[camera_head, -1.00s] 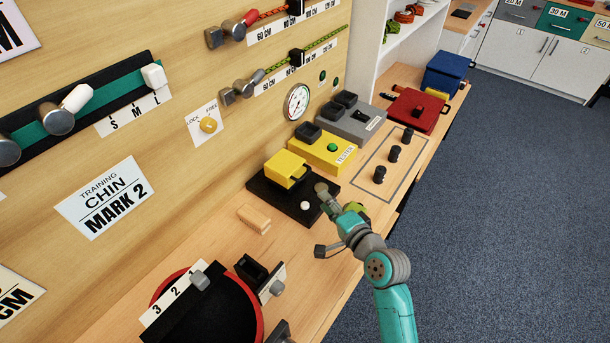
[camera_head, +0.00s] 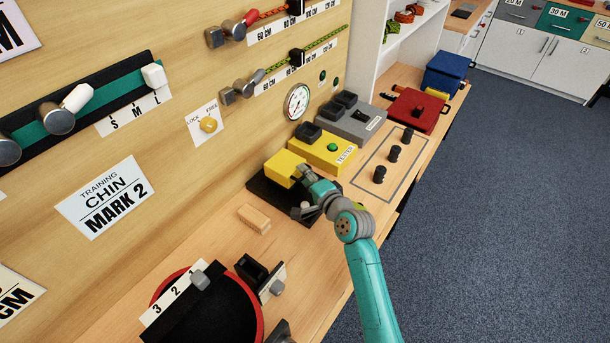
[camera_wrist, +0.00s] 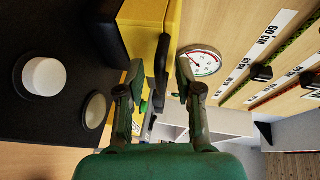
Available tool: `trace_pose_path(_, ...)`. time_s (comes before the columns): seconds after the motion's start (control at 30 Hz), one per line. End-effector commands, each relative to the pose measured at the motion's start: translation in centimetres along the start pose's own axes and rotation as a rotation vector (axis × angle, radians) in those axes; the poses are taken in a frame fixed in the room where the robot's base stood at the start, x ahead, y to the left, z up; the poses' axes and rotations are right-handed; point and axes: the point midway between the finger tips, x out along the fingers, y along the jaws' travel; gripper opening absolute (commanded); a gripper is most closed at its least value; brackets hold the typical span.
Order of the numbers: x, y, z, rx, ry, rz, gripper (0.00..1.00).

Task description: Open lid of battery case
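The yellow case (camera_head: 282,167) sits on a black base (camera_head: 262,190) on the bench, and I take it to be the battery case. Its lid looks closed, and my arm hides part of its right side. My gripper (camera_head: 301,176) is at the right side of the case, at about handle height. In the wrist view my gripper (camera_wrist: 161,64) has its two fingers apart. Yellow surfaces (camera_wrist: 174,28) and a dark part show near and between the fingertips. I cannot tell whether a finger touches the case.
A yellow tester box (camera_head: 322,152) stands just behind the case, with a grey box (camera_head: 358,123) beyond it. A wooden block (camera_head: 254,219) lies in front. A white round piece (camera_wrist: 44,76) is on the black base. The wooden wall panel is close on the left.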

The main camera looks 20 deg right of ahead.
Motion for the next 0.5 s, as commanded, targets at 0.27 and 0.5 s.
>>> trace_pose_path(0.27, 0.24, -0.04, -0.01, 0.0, 0.0, -0.001, 0.35)
trace_pose_path(0.5, 0.22, 0.07, 0.01, 0.0, 0.0, 0.001, 0.0)
